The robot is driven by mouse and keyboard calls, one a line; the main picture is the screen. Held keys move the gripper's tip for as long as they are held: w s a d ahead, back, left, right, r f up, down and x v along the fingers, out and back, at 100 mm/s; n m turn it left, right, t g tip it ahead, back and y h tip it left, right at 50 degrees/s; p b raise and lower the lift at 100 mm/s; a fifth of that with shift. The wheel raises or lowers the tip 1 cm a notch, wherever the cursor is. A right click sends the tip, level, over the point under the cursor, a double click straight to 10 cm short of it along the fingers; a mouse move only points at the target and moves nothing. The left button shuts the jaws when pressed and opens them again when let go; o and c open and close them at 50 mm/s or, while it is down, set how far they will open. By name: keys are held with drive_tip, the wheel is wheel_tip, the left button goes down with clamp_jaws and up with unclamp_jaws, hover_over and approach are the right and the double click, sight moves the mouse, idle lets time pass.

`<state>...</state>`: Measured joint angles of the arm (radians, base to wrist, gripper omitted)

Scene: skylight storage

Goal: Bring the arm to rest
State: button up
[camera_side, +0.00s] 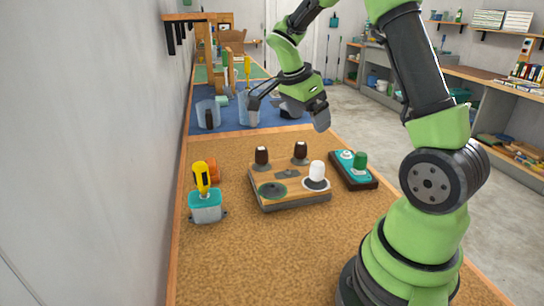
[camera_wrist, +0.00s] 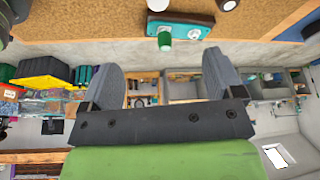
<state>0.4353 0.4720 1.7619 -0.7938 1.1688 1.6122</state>
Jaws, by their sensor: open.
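My gripper (camera_side: 288,110) is raised above the workbench, in front of the blue mat in the side view. In the wrist view its two grey fingers (camera_wrist: 163,72) stand wide apart with nothing between them. My green arm reaches up from the lower right and bends over the bench. Below the gripper, and apart from it, is a wooden board (camera_side: 290,199) with two dark-topped pieces, a white bulb-shaped piece (camera_side: 316,174) and a round green disc.
A dark-edged teal block (camera_side: 352,172) with a green cylinder sits right of the board; it also shows in the wrist view (camera_wrist: 180,26). A teal holder (camera_side: 206,207) with a yellow-handled tool stands left. Clear bins (camera_side: 208,114) stand on the blue mat (camera_side: 229,127). The front cork surface (camera_side: 260,255) is clear.

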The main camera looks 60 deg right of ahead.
drive_tip(key=s+a+r+n+t+y, duration=0.2)
drive_tip(key=s+a+r+n+t, duration=0.1)
drive_tip(key=a+n, duration=0.3)
drive_tip(key=s+a+r+n+t+y, duration=0.2)
drive_tip(key=s+a+r+n+t, duration=0.1)
drive_tip(key=a+n, duration=0.4)
drive_tip(key=s+a+r+n+t+y, duration=0.2)
drive_tip(key=s+a+r+n+t, duration=0.1)
drive_tip(key=a+n, duration=0.4)
drive_tip(key=shift+s+a+r, duration=0.55)
drive_tip(key=shift+s+a, duration=0.25)
drive_tip(key=shift+s, duration=0.15)
drive_tip(key=shift+c, duration=0.4)
